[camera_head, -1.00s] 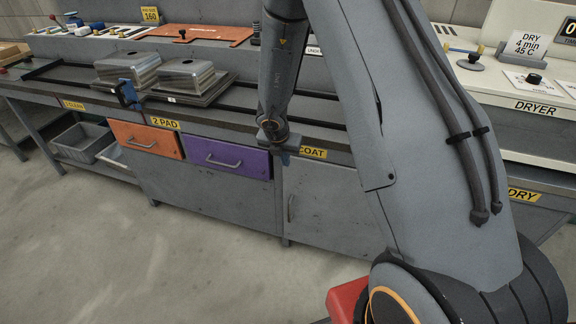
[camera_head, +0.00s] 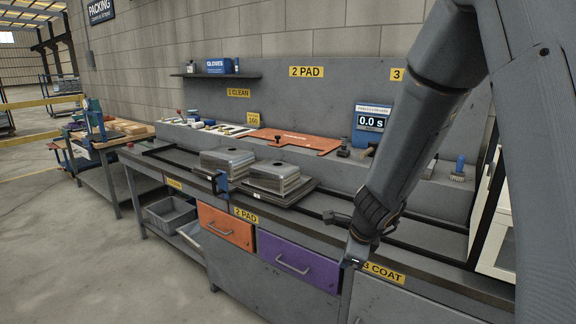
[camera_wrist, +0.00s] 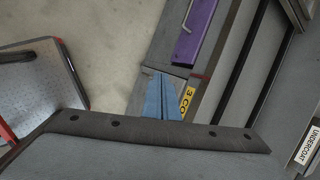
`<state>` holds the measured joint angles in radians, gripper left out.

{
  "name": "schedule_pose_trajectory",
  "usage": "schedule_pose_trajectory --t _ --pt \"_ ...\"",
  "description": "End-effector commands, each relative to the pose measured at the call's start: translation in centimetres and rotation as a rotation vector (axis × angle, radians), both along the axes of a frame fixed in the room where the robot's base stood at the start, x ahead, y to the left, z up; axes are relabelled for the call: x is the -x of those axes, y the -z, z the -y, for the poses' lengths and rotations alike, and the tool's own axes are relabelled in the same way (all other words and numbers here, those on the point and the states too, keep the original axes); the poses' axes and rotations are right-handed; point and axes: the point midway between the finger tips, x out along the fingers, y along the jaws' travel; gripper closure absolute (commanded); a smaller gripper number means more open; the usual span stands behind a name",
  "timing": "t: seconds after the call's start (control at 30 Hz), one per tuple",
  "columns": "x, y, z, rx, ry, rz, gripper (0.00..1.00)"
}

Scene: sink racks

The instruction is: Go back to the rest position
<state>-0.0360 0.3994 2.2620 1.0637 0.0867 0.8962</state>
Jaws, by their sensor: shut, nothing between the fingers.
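My gripper shows in the wrist view as two blue fingers (camera_wrist: 158,95) pressed together with nothing between them. In the head view my gripper (camera_head: 352,258) hangs at the bench's front edge, just right of the purple drawer (camera_head: 297,262) and beside the "3 COAT" label (camera_head: 384,273). I cannot make out the fingers clearly there. My arm comes down from the upper right and hides part of the bench.
Two metal sinks (camera_head: 227,161) (camera_head: 274,177) sit on a dark rack on the bench. An orange drawer (camera_head: 226,226) is left of the purple one. A grey bin (camera_head: 172,213) stands on the lower shelf. Floor (camera_head: 80,265) in front is clear.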

Motion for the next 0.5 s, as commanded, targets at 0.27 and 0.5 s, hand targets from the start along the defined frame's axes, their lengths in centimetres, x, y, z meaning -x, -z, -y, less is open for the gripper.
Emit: schedule_pose_trajectory --t 0.27,0.5 --pt "10.6 -2.8 -0.3 0.307 -0.981 -0.040 1.00" --pt "18.5 -3.7 2.4 0.494 -1.641 -0.115 1.00"
